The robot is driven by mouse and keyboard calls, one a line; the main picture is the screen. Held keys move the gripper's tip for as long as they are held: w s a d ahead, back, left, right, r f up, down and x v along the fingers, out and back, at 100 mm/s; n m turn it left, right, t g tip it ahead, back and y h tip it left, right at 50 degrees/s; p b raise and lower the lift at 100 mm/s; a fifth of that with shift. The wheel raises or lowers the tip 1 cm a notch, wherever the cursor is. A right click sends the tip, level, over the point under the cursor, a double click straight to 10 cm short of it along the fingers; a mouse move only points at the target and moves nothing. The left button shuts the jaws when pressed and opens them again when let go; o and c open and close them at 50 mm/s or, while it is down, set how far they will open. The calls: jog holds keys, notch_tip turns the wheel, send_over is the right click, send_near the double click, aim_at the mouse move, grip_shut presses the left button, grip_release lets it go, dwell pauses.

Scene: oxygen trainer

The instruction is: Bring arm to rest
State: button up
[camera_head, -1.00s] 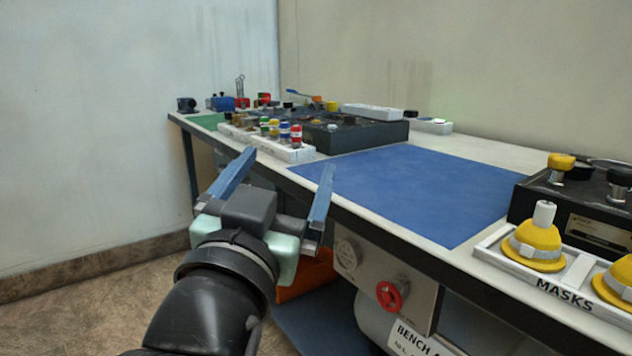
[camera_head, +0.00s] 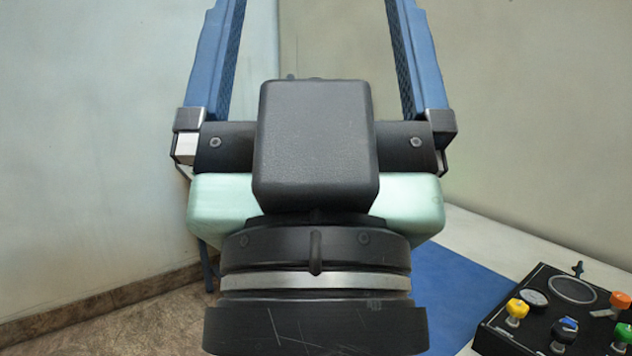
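My gripper (camera_head: 316,20) fills the middle of the head view, raised close to the camera and pointing up. Its two blue fingers stand wide apart with nothing between them, so it is open and empty. The fingertips reach the top edge of the picture and may be cut off there. The workbench (camera_head: 482,234) is behind and below it, mostly hidden by the gripper and wrist.
A blue mat (camera_head: 455,300) lies on the bench to the right of my wrist. A black panel with coloured knobs (camera_head: 545,335) is at the lower right. Plain walls (camera_head: 530,100) stand behind. Brown floor (camera_head: 110,318) shows at lower left.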

notch_tip(320, 180, up, 17)
jog(key=p, duration=1.4)
jog(key=shift+p, duration=0.3)
jog(key=shift+f, duration=0.1)
